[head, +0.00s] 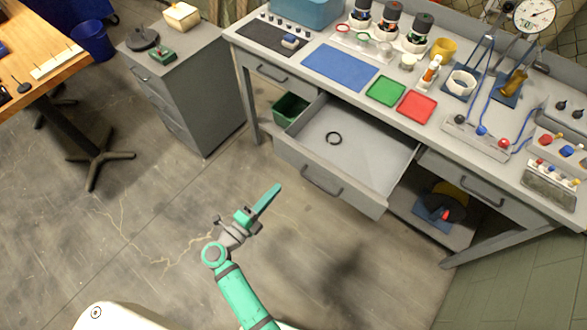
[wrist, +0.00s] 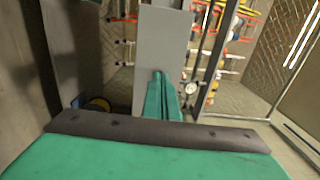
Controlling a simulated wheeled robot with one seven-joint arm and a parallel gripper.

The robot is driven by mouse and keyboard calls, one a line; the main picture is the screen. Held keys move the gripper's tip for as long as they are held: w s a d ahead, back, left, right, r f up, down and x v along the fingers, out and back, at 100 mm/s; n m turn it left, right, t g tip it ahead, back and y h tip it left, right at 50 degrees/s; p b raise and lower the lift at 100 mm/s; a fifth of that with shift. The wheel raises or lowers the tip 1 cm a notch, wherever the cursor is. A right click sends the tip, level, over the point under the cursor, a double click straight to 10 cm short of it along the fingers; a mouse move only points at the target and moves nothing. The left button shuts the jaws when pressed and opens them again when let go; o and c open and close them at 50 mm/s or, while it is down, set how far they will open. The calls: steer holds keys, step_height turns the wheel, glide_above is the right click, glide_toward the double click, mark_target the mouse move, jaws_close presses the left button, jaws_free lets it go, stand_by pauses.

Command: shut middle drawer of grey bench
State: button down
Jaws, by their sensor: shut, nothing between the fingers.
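The grey bench (head: 310,45) stands at the upper right in the head view. In the wrist view my gripper's green fingers (wrist: 161,98) lie together, in front of a plain grey panel (wrist: 160,45) that I cannot name for sure.
A grey cabinet (head: 190,95) stands left of the bench, and a green bin (head: 290,108) sits under the bench beside the drawer. The bench's left drawer (head: 272,73) and right drawer (head: 480,188) look shut. The floor before the drawer is clear.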

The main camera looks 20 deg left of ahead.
mark_target(300, 162)
steer(key=x, duration=1)
steer(key=shift+w+d, duration=0.1)
steer(key=shift+w, duration=0.15)
